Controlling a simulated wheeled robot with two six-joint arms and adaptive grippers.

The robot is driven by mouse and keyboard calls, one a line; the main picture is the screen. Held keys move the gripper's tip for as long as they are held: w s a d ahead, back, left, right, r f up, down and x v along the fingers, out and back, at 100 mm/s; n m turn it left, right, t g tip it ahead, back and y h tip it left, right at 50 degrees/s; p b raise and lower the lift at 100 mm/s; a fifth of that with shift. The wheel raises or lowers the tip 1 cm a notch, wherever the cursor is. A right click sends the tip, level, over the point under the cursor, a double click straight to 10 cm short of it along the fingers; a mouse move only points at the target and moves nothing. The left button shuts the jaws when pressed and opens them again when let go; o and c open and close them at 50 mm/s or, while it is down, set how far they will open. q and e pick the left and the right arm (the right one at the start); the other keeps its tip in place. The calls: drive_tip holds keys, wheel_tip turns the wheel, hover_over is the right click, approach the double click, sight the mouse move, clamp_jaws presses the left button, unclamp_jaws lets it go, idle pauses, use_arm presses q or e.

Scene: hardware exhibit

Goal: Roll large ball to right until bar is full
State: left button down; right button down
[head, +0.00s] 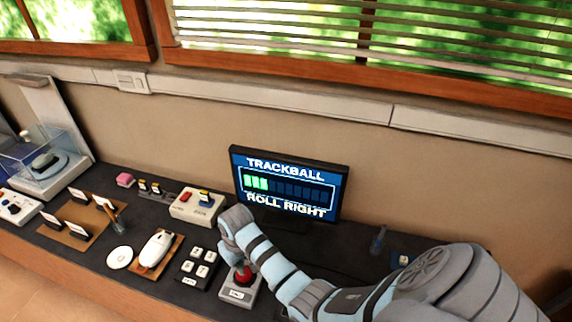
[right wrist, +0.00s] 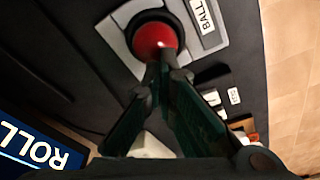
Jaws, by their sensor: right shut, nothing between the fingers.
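The large red ball (head: 243,274) sits in a grey housing (head: 249,291) on the dark counter, with a white label at its front. In the right wrist view the red ball (right wrist: 154,40) shows in a dark ring, beside a label reading BALL (right wrist: 207,22). My right gripper (right wrist: 164,66) is shut and empty, its fingertips at the ball's edge; I cannot tell whether they touch it. In the head view my arm partly covers the ball. A monitor (head: 290,185) reads TRACKBALL and ROLL RIGHT; its bar (head: 287,189) has three green segments at the left, the rest dark.
Left of the ball are a small keypad (head: 197,267), a white mouse (head: 155,250) on a brown pad, a white disc (head: 119,257) and a box with coloured buttons (head: 196,205). A dark joystick-like item (head: 378,240) stands at the right. The wall is behind the monitor.

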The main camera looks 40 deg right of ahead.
drive_tip(key=shift+f, duration=0.45)
drive_tip(key=shift+s+d+r+p, duration=0.15)
drive_tip(key=shift+s+p, duration=0.05)
drive_tip(key=shift+p, duration=0.25)
drive_tip(key=shift+s, duration=0.1)
drive_tip(key=shift+s+d, duration=0.2)
drive_tip(key=shift+s+d+f, duration=0.1)
drive_tip(key=shift+s+f, duration=0.1)
drive_tip(key=shift+s, duration=0.05)
drive_tip(key=shift+s+d, duration=0.15)
drive_tip(key=shift+s, duration=0.05)
idle(0.3)
drive_tip(key=shift+r, duration=0.65)
